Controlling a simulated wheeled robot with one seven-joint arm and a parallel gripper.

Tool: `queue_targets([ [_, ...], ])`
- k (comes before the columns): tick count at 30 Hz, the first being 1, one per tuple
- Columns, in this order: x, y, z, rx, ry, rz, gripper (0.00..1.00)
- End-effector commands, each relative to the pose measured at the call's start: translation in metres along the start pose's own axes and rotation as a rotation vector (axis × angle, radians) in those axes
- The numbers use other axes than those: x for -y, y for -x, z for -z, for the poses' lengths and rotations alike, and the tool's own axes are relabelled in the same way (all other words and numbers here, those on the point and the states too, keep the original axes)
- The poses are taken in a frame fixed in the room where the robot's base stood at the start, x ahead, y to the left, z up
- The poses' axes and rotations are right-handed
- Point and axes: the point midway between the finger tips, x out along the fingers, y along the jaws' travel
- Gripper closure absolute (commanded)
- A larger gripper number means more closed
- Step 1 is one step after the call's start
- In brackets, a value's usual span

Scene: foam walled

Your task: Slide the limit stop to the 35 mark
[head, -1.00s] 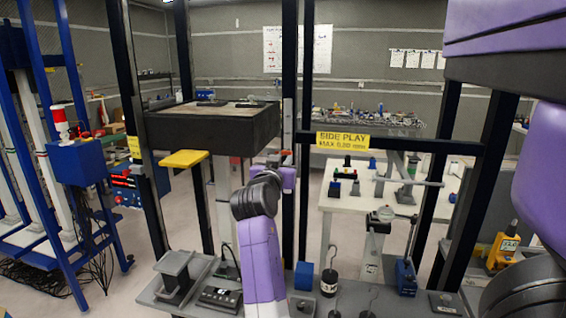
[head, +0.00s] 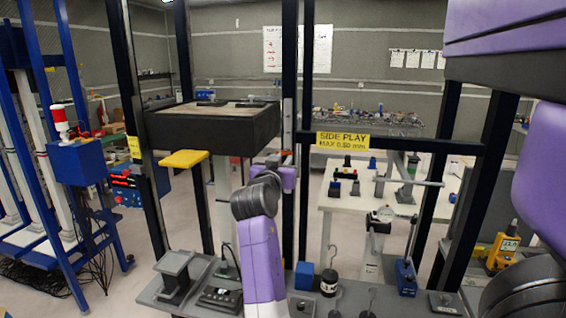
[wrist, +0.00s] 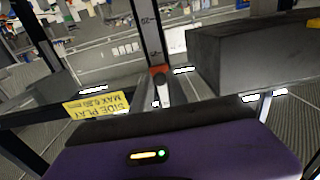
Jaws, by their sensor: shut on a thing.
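The limit stop shows as a small red-orange piece (wrist: 159,70) on an upright scale bar (wrist: 149,32) in the wrist view, with a light round knob sticking out towards me. The bar carries dark marks and figures too small to read surely. In the head view the bar (head: 288,110) runs along the dark middle post, and the red of the stop (head: 287,153) shows near its lower end. My gripper (wrist: 162,97) is shut on the stop at its knob. In the head view my purple wrist partly hides the grip.
A black box-like platform (head: 212,128) stands close left of the bar, with a yellow pad (head: 184,159) below it. A dark crossbar with a yellow SIDE PLAY sign (head: 342,140) runs right of the post. A bench (head: 210,285) with small weights and blocks lies below.

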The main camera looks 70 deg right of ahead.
Motion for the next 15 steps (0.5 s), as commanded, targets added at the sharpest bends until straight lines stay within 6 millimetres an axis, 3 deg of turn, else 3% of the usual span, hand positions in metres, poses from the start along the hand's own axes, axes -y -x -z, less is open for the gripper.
queue_targets([
  [8, 0.000, 0.000, 0.004, -0.001, -0.001, -0.001, 1.00],
  [15, 0.000, 0.000, 0.044, -0.002, -0.004, 0.000, 1.00],
])
